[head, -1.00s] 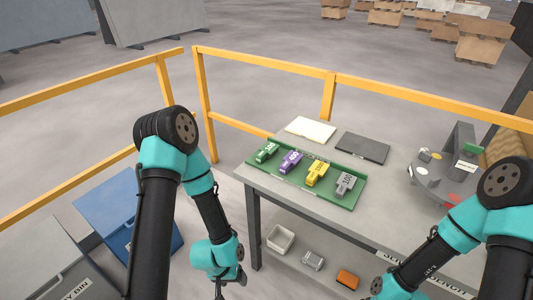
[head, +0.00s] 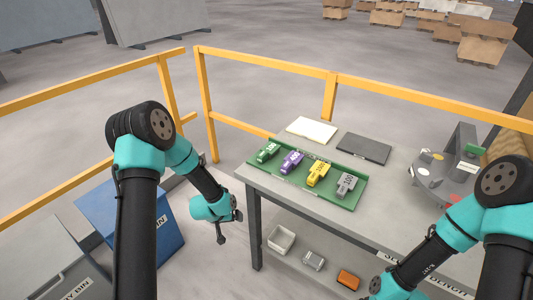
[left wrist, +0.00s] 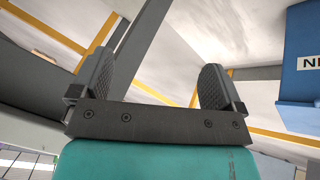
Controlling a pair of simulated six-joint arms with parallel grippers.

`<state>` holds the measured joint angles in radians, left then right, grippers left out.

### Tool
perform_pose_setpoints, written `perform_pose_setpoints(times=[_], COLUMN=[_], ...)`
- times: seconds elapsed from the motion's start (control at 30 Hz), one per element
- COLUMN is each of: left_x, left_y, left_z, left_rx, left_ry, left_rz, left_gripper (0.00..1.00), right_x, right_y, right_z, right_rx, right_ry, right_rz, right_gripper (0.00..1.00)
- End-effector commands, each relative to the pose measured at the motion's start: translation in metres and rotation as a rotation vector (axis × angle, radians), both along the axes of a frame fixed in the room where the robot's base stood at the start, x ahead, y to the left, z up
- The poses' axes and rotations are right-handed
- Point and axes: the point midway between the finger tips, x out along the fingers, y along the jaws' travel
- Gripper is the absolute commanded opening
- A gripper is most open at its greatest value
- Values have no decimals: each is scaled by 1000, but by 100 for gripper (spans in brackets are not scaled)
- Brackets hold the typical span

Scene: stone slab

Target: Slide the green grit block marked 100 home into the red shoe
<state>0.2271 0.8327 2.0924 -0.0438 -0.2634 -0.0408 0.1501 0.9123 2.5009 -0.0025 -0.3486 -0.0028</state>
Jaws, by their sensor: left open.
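The green block (head: 268,152) sits at the left end of a green tray (head: 350,200) on the workbench; its marking is too small to read. A purple block (head: 291,162), a yellow block (head: 318,174) and a grey block (head: 349,184) stand to its right in the same tray. I cannot make out a red shoe. My left gripper (head: 221,232) hangs left of the bench, apart from the tray. The left wrist view shows its fingers (left wrist: 155,82) spread and empty. My right gripper is below the head view's bottom edge.
A grey machine (head: 440,178) stands at the bench's right. A cream pad (head: 311,130) and dark plate (head: 363,148) lie behind the tray. A shelf below holds a white bin (head: 281,239) and an orange item (head: 348,279). Yellow rails (head: 270,68) run behind; a blue bin (head: 170,235) stands left.

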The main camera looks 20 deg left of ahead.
Motion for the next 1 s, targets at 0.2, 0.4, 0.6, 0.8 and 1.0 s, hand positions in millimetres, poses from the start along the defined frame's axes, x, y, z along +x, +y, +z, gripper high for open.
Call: perform_pose_setpoints(times=[0.2, 0.4, 0.6, 0.8, 1.0], left_x=[102, 164, 199, 205, 193], left_y=[79, 114, 77, 9, -48], left_z=[65, 138, 206, 265, 317], left_rx=[79, 136, 169, 216, 292], left_ry=[-202, -303, -271, -163, -42], left_rz=[74, 58, -90, -280, -437], left_gripper=[94, 94, 94, 94, 94], right_x=[0, 0, 0, 0, 0], right_y=[0, 0, 0, 0, 0], right_z=[0, 0, 0, 0, 0], right_rx=[0, 0, 0, 0, 0], right_ry=[0, 0, 0, 0, 0], right_rz=[0, 0, 0, 0, 0], right_gripper=[89, 89, 89, 89, 89])
